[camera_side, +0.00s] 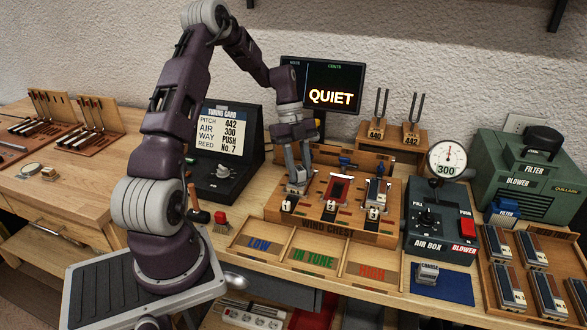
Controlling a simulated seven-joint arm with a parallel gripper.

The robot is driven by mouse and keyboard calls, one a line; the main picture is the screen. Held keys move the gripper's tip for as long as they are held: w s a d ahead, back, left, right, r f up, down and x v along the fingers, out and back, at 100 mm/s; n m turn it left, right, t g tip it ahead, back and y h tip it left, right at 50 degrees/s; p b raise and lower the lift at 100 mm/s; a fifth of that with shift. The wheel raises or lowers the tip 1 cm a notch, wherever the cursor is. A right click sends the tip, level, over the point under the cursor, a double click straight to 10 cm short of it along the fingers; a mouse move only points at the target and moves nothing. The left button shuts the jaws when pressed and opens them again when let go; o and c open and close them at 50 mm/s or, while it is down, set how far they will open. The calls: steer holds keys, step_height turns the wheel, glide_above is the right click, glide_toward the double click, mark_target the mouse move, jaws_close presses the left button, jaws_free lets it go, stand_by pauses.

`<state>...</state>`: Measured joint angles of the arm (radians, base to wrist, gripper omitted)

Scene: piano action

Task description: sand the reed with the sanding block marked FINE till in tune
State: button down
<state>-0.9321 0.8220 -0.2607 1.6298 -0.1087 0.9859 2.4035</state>
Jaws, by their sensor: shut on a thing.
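My gripper (298,186) points down at the left place of the wind chest (350,236). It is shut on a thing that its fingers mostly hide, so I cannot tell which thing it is. The chest's middle place shows a red bed (339,189). A reed block (377,194) with a blue part sits at the right place. A small grey block (428,272) lies on the blue mat (458,288); its lettering is too small to read surely. I cannot make out a block marked FINE. The screen (328,97) reads QUIET.
In front of the chest lie the LOW (258,245), IN TUNE (312,258) and HIGH (372,274) bins, all empty. The air box (440,235) and a gauge reading 300 (446,160) stand right. A tuning card (221,128) reads pitch 442, air 300, PUSH, reed No. 7.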

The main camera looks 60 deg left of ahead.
steer(key=shift+r, duration=4.05)
steer(key=w+d+n+t+y, duration=0.1)
steer(key=d+n+t+y, duration=0.1)
steer(key=d+n, duration=0.7)
steer(key=w+d+n+t+y, duration=0.2)
steer(key=d+n, duration=0.7)
steer(key=shift+w+d+f+t+y, duration=0.3)
steer(key=shift+f+t, duration=0.1)
steer(key=shift+f, duration=0.05)
steer(key=s+f, duration=0.3)
steer(key=f, duration=0.1)
steer(key=shift+s+f, duration=0.3)
steer(key=shift+s, duration=0.05)
stand_by(1.0)
